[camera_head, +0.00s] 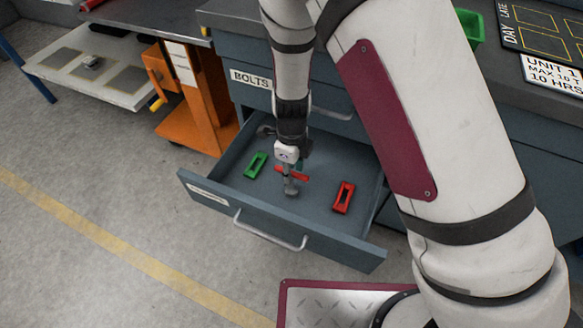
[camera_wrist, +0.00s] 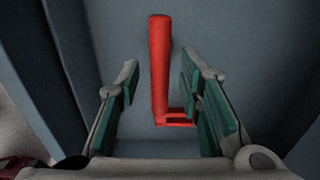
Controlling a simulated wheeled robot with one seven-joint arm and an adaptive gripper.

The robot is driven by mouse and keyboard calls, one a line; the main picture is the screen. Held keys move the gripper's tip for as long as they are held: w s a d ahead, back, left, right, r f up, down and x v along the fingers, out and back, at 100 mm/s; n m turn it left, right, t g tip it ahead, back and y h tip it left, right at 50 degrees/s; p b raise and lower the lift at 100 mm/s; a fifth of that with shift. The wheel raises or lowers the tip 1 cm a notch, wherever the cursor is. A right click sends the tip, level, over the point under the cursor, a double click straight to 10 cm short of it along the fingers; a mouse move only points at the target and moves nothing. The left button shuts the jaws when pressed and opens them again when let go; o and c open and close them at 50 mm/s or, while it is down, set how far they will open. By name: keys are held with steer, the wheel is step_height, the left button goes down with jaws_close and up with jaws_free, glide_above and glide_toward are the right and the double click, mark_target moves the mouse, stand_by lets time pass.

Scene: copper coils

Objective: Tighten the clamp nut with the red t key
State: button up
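The red t key (camera_head: 299,175) lies in the open drawer, partly hidden by my gripper (camera_head: 291,187) in the head view. The gripper is open and holds nothing. I cannot make out the clamp nut in either view.
The drawer (camera_head: 225,208) has raised walls around my gripper. A green frame-shaped piece (camera_head: 249,170) lies left of the key, and a red frame-shaped piece (camera_head: 350,196) lies right. An orange cart (camera_head: 187,132) and a light table (camera_head: 60,74) stand at the left.

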jaws_close()
steer(key=shift+r, duration=0.15)
steer(key=shift+r+p, duration=2.35)
steer(key=shift+p, duration=0.05)
